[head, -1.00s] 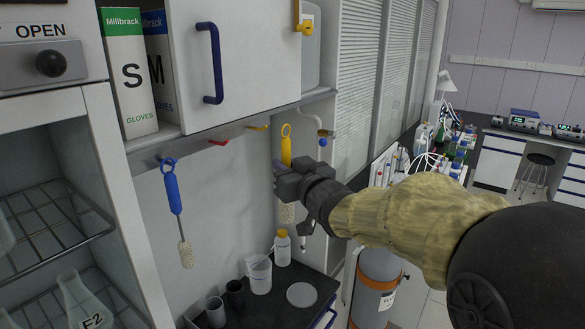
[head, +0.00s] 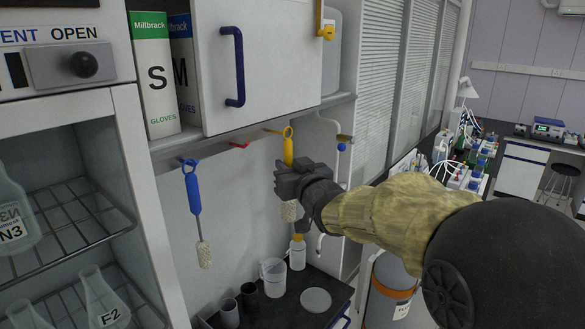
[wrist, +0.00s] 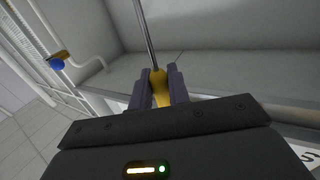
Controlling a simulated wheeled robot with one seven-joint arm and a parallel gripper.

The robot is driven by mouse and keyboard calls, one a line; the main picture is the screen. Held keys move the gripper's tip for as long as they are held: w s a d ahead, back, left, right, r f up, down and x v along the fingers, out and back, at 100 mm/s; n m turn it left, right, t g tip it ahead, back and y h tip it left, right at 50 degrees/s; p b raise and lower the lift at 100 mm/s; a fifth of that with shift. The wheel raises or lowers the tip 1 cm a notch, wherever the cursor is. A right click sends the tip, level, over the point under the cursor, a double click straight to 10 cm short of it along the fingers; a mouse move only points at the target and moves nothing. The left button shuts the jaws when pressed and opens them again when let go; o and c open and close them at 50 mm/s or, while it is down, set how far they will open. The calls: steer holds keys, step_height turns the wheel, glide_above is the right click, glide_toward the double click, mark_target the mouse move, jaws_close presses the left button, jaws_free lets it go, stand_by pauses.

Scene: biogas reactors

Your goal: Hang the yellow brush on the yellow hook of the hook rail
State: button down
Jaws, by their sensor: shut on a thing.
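My gripper (head: 285,180) is shut on the handle of the yellow brush (head: 288,148), which hangs upright with its loop up and its pale bristles below my jaws. In the wrist view the handle (wrist: 159,88) sits between the two fingers, with the metal shaft running away from them. The yellow hook (head: 272,129) sticks out from the hook rail (head: 218,142) under the wall cabinet. The brush's loop is right beside the hook's tip in the head view. I cannot tell whether the loop is around the hook or only in front of it.
A blue brush (head: 194,193) hangs at the rail's left. A red hook (head: 240,145) is bare. Below, a bottle with a yellow cap (head: 298,254), a beaker (head: 273,277) and dark cups stand on the black counter. A cabinet with a blue handle (head: 234,66) is above.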

steer(key=shift+w+a+f+b, duration=0.3)
steer(key=shift+w+a+b, duration=0.15)
steer(key=shift+a, duration=0.2)
steer(key=shift+w+a+f+b, duration=0.25)
steer(key=shift+w+a+b, duration=0.1)
steer(key=shift+w+a, duration=0.25)
steer(key=c, duration=1.3)
jaws_free()
steer(key=shift+o, duration=0.2)
steer(key=shift+s, duration=0.1)
steer(key=b+v, duration=0.5)
steer(key=v, duration=1.2)
steer(key=shift+b, duration=0.35)
